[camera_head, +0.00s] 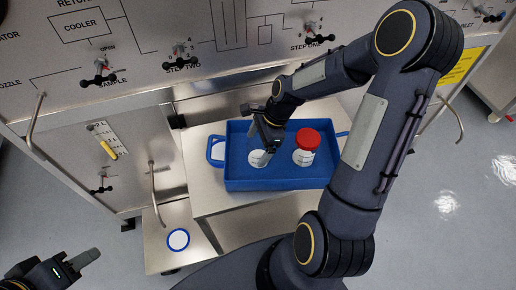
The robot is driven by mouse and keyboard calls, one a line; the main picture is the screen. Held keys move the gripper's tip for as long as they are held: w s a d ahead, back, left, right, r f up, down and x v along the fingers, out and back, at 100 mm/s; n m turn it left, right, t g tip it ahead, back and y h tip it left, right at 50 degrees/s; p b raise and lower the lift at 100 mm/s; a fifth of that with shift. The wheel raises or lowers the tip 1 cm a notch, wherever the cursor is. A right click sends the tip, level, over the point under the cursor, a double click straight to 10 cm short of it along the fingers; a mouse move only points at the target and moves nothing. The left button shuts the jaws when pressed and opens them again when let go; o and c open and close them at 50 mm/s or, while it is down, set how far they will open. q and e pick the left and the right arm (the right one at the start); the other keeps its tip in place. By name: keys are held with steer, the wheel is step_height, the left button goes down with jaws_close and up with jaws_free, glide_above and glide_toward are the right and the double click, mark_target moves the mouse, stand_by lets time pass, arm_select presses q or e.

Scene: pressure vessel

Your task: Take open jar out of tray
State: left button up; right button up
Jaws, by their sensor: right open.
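The blue tray (280,184) sits on a metal step in front of the machine. A white open jar (258,159) stands in its left half, partly hidden by my right gripper. My right gripper (265,147) is open and points down at this jar, with its fingers at the rim. I cannot tell whether they touch it.
A white disc with a blue ring (178,239) lies on the lower metal step at the left. The machine panel (230,50) with black valve handles rises behind the tray. Long metal door handles (157,193) stick out at the left.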

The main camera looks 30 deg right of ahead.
steer(key=shift+a+f, duration=0.15)
steer(key=shift+f, duration=0.1)
steer(key=c, duration=1.1)
